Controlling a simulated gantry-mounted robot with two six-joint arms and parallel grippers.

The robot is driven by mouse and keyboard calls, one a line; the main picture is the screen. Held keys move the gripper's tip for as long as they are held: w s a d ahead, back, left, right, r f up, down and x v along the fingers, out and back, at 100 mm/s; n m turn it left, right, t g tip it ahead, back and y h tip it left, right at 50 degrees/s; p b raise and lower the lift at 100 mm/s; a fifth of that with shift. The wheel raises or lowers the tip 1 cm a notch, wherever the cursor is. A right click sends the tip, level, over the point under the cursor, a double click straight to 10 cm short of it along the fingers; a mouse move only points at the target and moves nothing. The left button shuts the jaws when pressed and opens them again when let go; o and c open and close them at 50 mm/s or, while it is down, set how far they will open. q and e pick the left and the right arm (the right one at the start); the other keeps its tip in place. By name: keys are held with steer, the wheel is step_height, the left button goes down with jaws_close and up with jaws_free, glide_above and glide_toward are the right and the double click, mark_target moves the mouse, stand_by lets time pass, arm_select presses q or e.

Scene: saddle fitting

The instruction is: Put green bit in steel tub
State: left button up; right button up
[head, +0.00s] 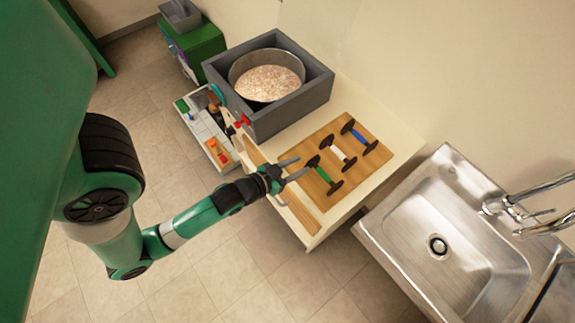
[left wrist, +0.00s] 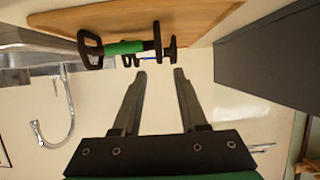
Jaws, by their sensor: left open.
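The green bit (head: 323,174), a green bar with black ends, lies on the wooden board (head: 334,125) at its near left. In the left wrist view the green bit (left wrist: 125,48) is just beyond my fingertips and a little left of centre. My left gripper (head: 304,165) is open and empty, its fingertips close beside the green bit; I cannot tell whether they touch. The round steel tub (head: 240,69) sits inside a grey box at the back and holds a pale, grainy filling. My right gripper is in neither view.
A white bit (head: 343,154) and a blue bit (head: 359,136) lie beside the green one. The grey box's walls (head: 319,92) rise around the tub. A steel sink (head: 440,215) stands at the right, and a tray of small items (head: 205,130) at the left.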

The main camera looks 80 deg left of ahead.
arm_select(q)
steer(key=v, duration=0.5)
steer(key=w+d+r+m+t+h, duration=0.15)
steer(key=w+r+t, duration=0.25)
steer(key=w+r, duration=0.75)
steer(key=w+d+r+m+t, duration=0.15)
steer(key=w+r+t, duration=0.25)
steer(key=w+r, duration=0.7)
steer(key=s+d+r+m+t+h, duration=0.1)
steer(key=s+d+r+t+h, duration=0.1)
steer(key=r, duration=0.9)
steer(key=s+d+r+m+t+h, duration=0.1)
steer(key=d+r, duration=0.4)
steer(key=r, duration=0.7)
steer(key=s+d+r+m+t+h, duration=0.1)
steer(key=s+d+r+t+h, duration=0.2)
steer(key=r, duration=0.9)
steer(key=shift+d+m+t+h, duration=0.4)
steer(key=shift+d+t+h, duration=0.05)
steer(key=shift+d+t, duration=0.35)
steer(key=shift+o, duration=0.5)
steer(key=shift+s+r, duration=0.1)
steer(key=shift+r, duration=0.2)
steer(key=shift+o, duration=0.8)
